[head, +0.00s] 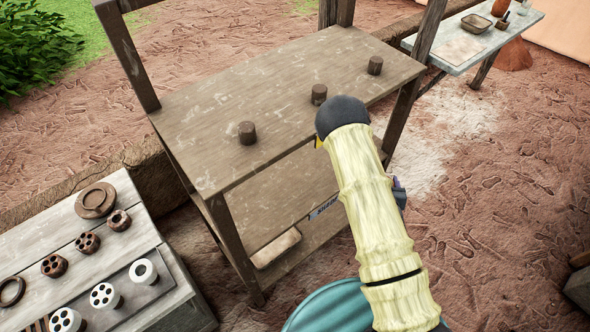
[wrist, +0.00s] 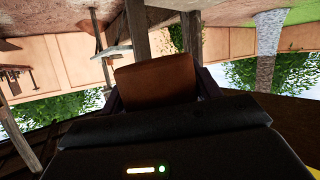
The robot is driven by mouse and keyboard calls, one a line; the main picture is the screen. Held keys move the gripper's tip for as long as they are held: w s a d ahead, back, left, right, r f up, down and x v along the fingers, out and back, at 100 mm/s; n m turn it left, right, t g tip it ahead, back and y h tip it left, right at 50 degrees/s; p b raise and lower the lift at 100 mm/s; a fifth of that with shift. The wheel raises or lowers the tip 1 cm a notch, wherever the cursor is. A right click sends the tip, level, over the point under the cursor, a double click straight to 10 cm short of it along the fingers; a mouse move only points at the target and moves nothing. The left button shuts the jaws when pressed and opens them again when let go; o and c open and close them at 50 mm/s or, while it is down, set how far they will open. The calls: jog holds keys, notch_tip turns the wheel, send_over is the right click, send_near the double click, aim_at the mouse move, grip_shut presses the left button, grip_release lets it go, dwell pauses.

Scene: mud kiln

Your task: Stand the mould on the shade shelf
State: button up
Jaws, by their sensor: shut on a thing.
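My gripper (wrist: 160,92) is shut on a plain brown, blocky thing, the mould (wrist: 154,84), with a dark finger on each side. The wooden shelf stand (head: 205,115) has a top board and a lower board. I cannot tell the gap between the mould and the shelf.
Three small brown cylinders (head: 247,132) stand apart on the top board. A pale slab (head: 276,248) lies on the lower board. A bench (head: 165,268) at left holds several perforated pieces. A teal round thing (head: 335,308) is below my arm. A small table (head: 455,62) stands at back right.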

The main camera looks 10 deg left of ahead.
jog(key=w+a+f+n+y+b, duration=0.1)
jog(key=w+a+f+y+b, duration=0.1)
jog(key=a+f+b, duration=0.45)
jog(key=n+g+y+b, duration=0.7)
jog(key=n+y+b, duration=0.3)
jog(key=b, duration=1.4)
send_over(278, 200)
jog(key=shift+f, duration=1.8)
jog(key=shift+f+b, duration=0.5)
jog(key=shift+f, duration=2.7)
jog(key=shift+f+b, duration=0.3)
jog(key=shift+f, duration=1.55)
